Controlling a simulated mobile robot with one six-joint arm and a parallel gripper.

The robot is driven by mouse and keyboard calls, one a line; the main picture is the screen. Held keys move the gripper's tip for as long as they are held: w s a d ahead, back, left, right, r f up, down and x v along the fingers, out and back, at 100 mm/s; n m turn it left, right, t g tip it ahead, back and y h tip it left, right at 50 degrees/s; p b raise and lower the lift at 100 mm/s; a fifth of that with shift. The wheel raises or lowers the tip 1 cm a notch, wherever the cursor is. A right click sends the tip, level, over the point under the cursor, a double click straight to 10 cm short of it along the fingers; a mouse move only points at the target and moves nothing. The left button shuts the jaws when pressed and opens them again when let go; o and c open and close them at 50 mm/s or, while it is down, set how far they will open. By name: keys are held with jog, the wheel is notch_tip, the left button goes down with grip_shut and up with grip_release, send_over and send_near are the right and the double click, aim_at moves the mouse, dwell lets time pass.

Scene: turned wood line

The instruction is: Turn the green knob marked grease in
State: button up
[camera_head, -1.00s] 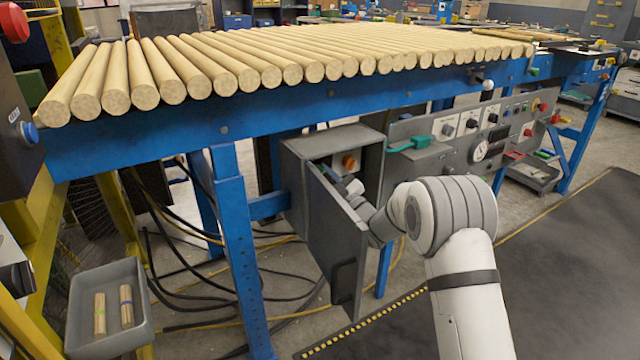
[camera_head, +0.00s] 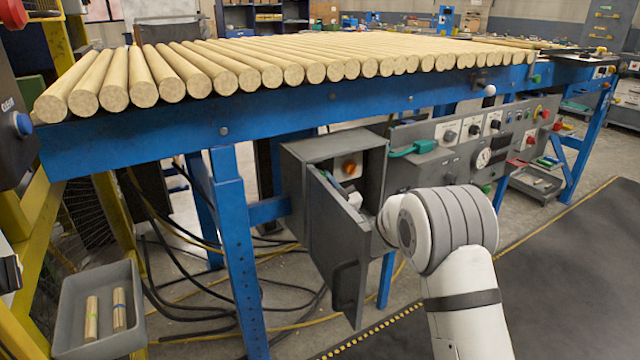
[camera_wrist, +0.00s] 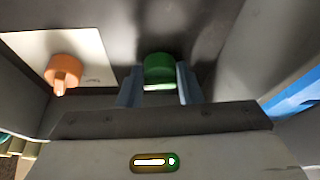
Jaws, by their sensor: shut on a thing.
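A green knob (camera_wrist: 159,66) shows in the wrist view, inside a grey cabinet. My gripper (camera_wrist: 159,86) is shut on it, one blue-grey finger on each side. Its marking is not readable. In the head view the green knob and my fingers are hidden behind the open cabinet door (camera_head: 335,255); part of my wrist reaches into the cabinet (camera_head: 325,148).
An orange knob on a pale plate (camera_wrist: 62,72) sits left of the green knob; it also shows in the head view (camera_head: 349,167). The open door stands close to my arm. A blue table frame (camera_head: 225,130) carrying wooden rods is above.

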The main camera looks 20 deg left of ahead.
jog(key=shift+d+f, duration=0.1)
jog(key=shift+f, duration=0.05)
jog(key=o, duration=0.7)
jog(key=shift+w, duration=0.1)
jog(key=shift+o, duration=1.4)
jog(key=p+v, duration=0.1)
jog(key=v, duration=0.6)
jog(key=shift+s+d+p, duration=0.25)
jog(key=shift+d+p, duration=0.05)
jog(key=shift+f, duration=0.1)
